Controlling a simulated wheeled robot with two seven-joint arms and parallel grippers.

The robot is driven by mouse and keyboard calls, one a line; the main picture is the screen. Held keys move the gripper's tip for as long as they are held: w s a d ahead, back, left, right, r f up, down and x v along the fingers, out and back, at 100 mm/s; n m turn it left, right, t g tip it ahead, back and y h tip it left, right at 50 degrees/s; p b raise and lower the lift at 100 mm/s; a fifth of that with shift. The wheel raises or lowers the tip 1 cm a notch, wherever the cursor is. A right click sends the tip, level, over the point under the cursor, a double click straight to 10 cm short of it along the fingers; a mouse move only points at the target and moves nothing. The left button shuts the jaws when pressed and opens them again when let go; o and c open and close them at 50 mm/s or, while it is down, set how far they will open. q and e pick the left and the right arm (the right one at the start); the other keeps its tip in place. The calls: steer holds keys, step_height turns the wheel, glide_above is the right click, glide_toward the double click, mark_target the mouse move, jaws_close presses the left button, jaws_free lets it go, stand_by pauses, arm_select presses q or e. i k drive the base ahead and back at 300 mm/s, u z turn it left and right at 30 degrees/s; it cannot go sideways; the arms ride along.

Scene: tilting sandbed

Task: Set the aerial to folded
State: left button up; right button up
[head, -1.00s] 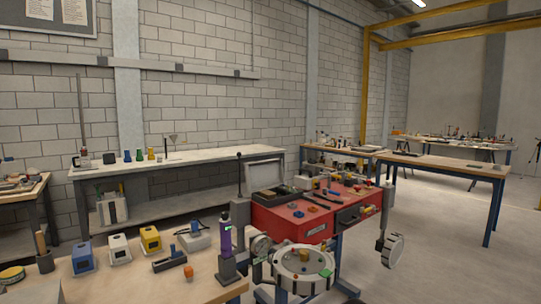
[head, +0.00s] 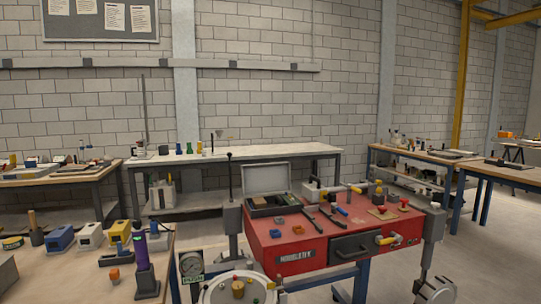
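A thin upright rod (head: 145,108) rises from the left end of the white-topped back bench, beside small items. It looks like an aerial, but it is too far off to be sure. A purple upright device (head: 140,252) stands in a dark base on the near left bench; I cannot tell whether it has an aerial. A thin black rod with a knob (head: 230,172) stands on a grey post left of the red chest. Neither gripper shows in the head view.
A red chest (head: 350,252) with a drawer and loose tools stands ahead. The near left bench (head: 78,274) holds several small boxes. Floor is open at right.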

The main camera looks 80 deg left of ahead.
mark_target(229, 154)
steer(key=i, duration=0.95)
steer(key=u, duration=2.55)
